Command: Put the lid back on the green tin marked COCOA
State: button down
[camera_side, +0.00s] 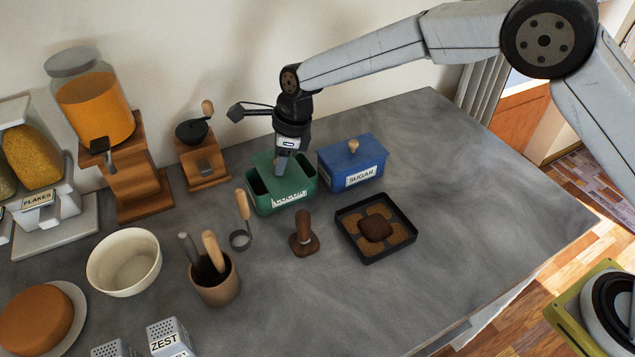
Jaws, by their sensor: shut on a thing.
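The green tin marked COCOA (295,196) stands on the counter, with its label facing the camera. Its green lid (264,162) is over the tin's mouth and looks turned out of line with the rim. The dark inside of the tin shows to the left of the lid and a little at its right. My gripper (281,168) points down over the middle of the tin and is shut on the lid, probably by its knob, which the fingers mostly hide. I cannot tell whether the lid touches the rim.
The blue SUGAR tin (352,168), lidded, stands close at the right. A grinder (204,162) is at the left. The counter's right side is clear.

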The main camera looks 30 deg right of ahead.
dwell(0.3)
grip_release()
dwell(0.4)
jog(key=shift+r, duration=0.1)
jog(key=shift+r, duration=3.4)
grip_shut()
